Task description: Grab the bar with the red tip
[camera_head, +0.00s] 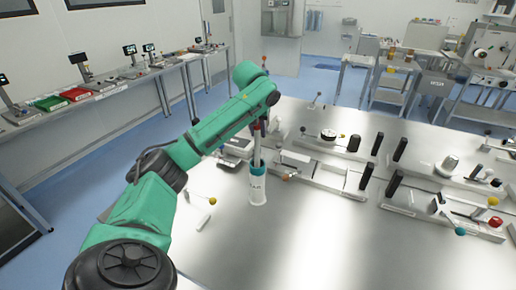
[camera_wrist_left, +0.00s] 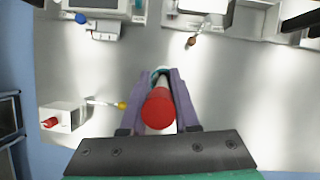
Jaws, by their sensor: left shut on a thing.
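In the left wrist view, the bar with the red tip (camera_wrist_left: 158,108) stands between the two purple fingers of my left gripper (camera_wrist_left: 160,92). The red tip faces the camera, and the fingers are closed on the bar. In the head view, my left gripper (camera_head: 258,132) points down over a white holder with a teal band (camera_head: 258,190) on the table. The pale bar (camera_head: 256,158) runs from the gripper down to the holder's mouth; its lower end is hidden. The red tip is mostly hidden there by my arm. My right gripper is not in view.
White fixtures (camera_head: 325,172) with black handles stand to the right. A grey device (camera_head: 237,146) sits behind my gripper. The table's front middle is clear.

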